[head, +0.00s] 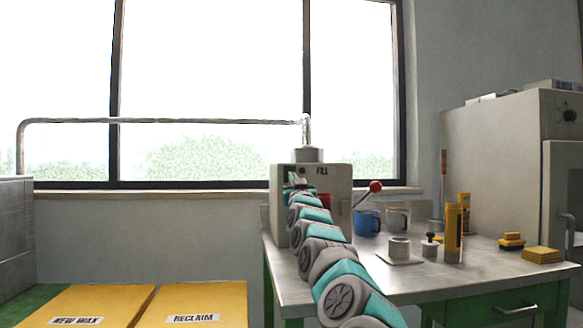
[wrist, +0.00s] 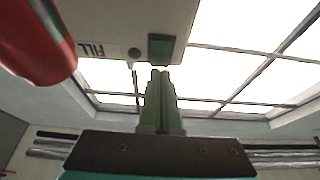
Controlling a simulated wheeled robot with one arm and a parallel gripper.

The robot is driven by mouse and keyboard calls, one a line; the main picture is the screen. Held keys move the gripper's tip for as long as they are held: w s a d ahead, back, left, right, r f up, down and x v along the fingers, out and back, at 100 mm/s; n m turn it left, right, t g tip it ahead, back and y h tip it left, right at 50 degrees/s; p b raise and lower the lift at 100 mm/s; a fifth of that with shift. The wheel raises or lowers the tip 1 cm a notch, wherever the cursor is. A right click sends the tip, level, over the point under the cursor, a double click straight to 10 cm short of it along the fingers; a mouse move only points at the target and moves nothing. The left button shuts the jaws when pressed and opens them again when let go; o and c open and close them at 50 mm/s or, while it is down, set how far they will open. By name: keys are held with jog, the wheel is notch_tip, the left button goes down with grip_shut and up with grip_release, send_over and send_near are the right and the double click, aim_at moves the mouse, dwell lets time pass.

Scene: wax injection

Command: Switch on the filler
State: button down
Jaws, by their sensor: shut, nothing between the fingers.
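The filler (head: 341,182) is a pale grey box marked FILL, standing on the bench against the window wall. My arm covers much of its front. My gripper (head: 297,179) is at the upper left of that front. In the wrist view the filler's face (wrist: 120,18) fills the upper left, with the FILL label upside down. A dark green square (wrist: 160,48), seemingly unlit, and a small dark knob (wrist: 134,53) are on this face. My shut, empty gripper (wrist: 160,75) has its fingertips just below the square in the picture; I cannot tell whether they touch.
A red part (wrist: 38,38) is close at the wrist view's left. A red-knobbed lever (head: 375,187) sticks out right of the filler. Yellow bins (head: 198,300) are at lower left.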

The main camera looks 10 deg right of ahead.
aim_at(290, 169)
jog(key=shift+p+x, duration=1.15)
jog(key=shift+x, duration=0.2)
jog(key=shift+w, duration=0.25)
